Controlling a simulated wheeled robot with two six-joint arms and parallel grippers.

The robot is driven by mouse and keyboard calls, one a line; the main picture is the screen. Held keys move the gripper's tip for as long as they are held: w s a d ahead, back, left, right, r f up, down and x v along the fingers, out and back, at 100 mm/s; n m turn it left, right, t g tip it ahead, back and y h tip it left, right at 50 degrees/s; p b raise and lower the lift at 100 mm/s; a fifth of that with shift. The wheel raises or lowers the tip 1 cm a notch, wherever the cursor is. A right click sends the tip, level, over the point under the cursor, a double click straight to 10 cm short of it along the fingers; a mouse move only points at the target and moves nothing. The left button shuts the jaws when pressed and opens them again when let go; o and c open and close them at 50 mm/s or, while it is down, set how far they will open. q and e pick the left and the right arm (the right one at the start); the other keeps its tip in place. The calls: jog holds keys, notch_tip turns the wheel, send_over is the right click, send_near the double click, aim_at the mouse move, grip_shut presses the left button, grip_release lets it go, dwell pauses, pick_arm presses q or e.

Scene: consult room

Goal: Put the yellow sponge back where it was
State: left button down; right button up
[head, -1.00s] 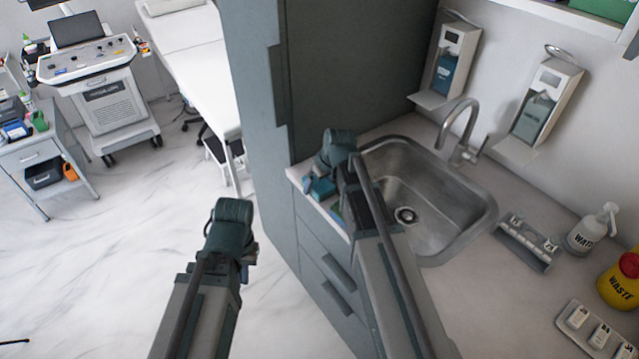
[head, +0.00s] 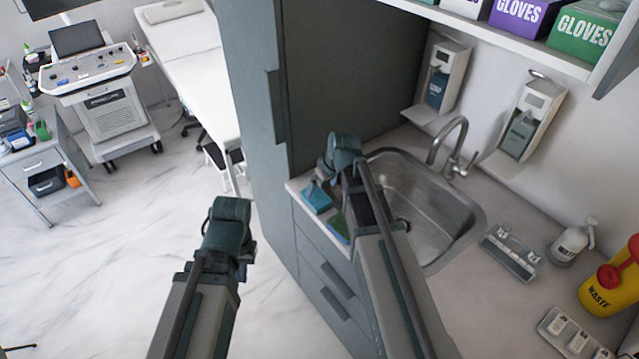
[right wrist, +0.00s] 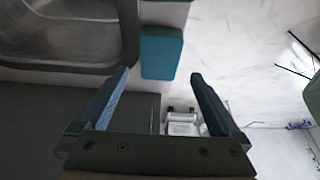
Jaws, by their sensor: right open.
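I see no yellow sponge in either view. A blue sponge-like block (head: 317,197) lies on the counter strip at the sink's left rim; it also shows in the right wrist view (right wrist: 161,52). A green and blue item (head: 339,226) lies beside it, partly hidden by my right arm. My right gripper (head: 322,174) is above that strip, by the blue block. In the right wrist view, its fingers (right wrist: 160,92) are apart with nothing between them. My left gripper (head: 242,268) hangs over the floor left of the counter, its fingers not clearly shown.
The steel sink (head: 440,235) has a tap (head: 450,145) behind it. A tall cabinet (head: 258,130) stands left of the sink. Glove boxes (head: 585,28) sit on the shelf above.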

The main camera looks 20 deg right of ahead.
jog(key=a+p+v, duration=0.1)
jog(key=p+v, duration=0.2)
jog(key=v, duration=0.2)
pick_arm(q)
notch_tip(320, 180, up, 4)
jog(key=shift+r, duration=0.15)
pick_arm(e)
jog(key=s+a+g+h, duration=0.1)
jog(key=s+a+g, duration=0.1)
jog(key=s+a, duration=0.5)
jog(key=s+a+f+g+h, duration=0.1)
jog(key=s+a+g, duration=0.1)
jog(key=s+a, duration=0.5)
jog(key=s, duration=0.5)
jog(key=shift+s+f+h, duration=0.25)
jog(key=shift+f+h, duration=0.1)
jog(key=shift+h, duration=0.05)
pick_arm(q)
notch_tip(320, 180, down, 5)
jog(key=b, duration=0.4)
jog(key=shift+b, duration=0.4)
pick_arm(e)
notch_tip(320, 180, down, 5)
jog(key=shift+r, duration=0.1)
